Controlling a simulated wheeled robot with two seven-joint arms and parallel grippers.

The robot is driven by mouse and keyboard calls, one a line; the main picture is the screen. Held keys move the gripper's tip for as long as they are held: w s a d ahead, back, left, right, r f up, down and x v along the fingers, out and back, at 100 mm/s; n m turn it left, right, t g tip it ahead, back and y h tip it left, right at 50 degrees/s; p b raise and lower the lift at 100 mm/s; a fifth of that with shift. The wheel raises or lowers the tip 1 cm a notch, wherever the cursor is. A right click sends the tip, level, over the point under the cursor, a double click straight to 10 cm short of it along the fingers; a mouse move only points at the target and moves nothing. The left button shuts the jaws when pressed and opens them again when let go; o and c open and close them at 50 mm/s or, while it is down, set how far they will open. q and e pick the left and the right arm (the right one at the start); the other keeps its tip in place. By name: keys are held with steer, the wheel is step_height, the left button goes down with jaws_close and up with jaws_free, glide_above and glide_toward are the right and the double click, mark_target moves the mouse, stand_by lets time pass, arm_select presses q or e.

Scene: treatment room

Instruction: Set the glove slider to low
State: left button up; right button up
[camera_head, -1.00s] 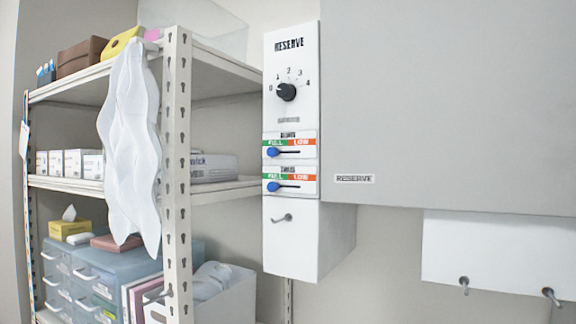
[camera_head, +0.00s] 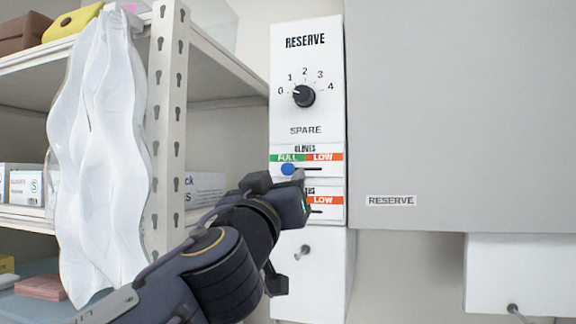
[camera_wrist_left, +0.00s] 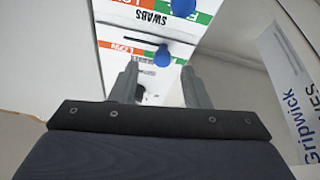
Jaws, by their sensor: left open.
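The gloves slider has a blue knob (camera_head: 288,169) at the left, green FULL end of its dark slot, with orange LOW at the right. In the left wrist view the panel is upside down; the gloves knob (camera_wrist_left: 163,55) shows beyond and between the fingertips. My left gripper (camera_head: 280,183) is open, just below the gloves knob in the head view, and hides the lower slider's knob. It also shows in the left wrist view (camera_wrist_left: 160,69) with its fingers apart and nothing between them. Contact with the panel cannot be told. My right gripper is not in view.
The swabs slider knob (camera_wrist_left: 183,5) is close by. A black dial (camera_head: 304,96) sits above the sliders. A metal shelf post (camera_head: 166,130) and hanging white sheet (camera_head: 98,160) stand left. A large grey cabinet (camera_head: 460,120) is right of the panel.

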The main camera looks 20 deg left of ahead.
mark_target(288, 172)
arm_select(q)
steer(key=p+x, duration=0.1)
steer(key=x, duration=0.2)
steer(key=shift+a+r, duration=0.15)
steer(key=shift+w+r+p, duration=0.15)
steer(key=shift+w+p, duration=0.25)
steer(key=shift+w, duration=0.25)
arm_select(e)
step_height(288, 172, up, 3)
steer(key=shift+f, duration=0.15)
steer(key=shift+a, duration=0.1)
arm_select(q)
jaws_close()
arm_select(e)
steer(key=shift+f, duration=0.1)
